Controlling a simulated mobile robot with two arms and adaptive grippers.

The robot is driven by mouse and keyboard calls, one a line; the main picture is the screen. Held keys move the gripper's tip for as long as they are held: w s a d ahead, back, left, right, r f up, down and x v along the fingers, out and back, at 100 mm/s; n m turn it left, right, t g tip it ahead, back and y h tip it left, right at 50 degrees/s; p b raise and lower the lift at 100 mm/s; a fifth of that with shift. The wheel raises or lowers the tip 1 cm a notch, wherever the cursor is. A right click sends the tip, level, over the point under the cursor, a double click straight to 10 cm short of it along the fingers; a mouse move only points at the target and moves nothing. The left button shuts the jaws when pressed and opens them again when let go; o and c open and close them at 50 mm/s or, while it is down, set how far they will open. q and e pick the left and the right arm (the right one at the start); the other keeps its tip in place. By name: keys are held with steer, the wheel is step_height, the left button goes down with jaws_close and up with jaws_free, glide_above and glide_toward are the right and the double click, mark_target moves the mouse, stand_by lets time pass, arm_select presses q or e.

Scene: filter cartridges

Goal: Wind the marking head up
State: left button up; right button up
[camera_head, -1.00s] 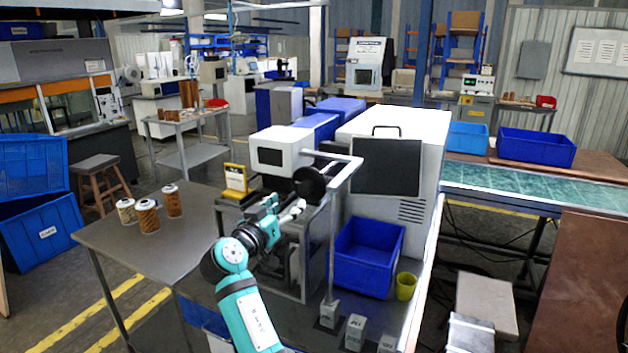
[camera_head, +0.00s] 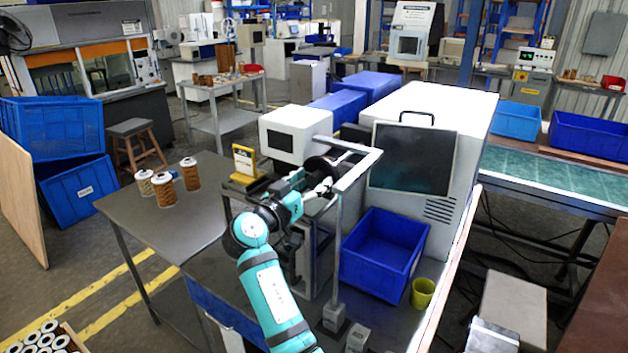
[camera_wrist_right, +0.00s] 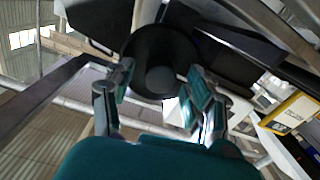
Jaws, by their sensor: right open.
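The marking machine has a white box-shaped head (camera_head: 296,136) with a dark screen, set on a grey frame on the bench. A black round handwheel (camera_head: 325,166) is at its right side, partly hidden by my right arm and a frame bar. My right gripper (camera_head: 328,187) is at the near side of the handwheel. In the right wrist view, the handwheel with its round hub (camera_wrist_right: 160,78) lies ahead, between the two spread fingers of the gripper (camera_wrist_right: 155,100). The gripper is open; contact with the wheel cannot be told. My left gripper is not in view.
A grey frame bar (camera_head: 362,166) runs just right of the handwheel. A yellow sign (camera_head: 245,162) stands left of it. A blue bin (camera_head: 383,252) and yellow cup (camera_head: 422,292) stand to the right. Several filter cartridges (camera_head: 190,174) stand on the left table, otherwise mostly clear.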

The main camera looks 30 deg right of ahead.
steer(key=shift+a, duration=0.1)
steer(key=shift+c, duration=0.9)
jaws_close()
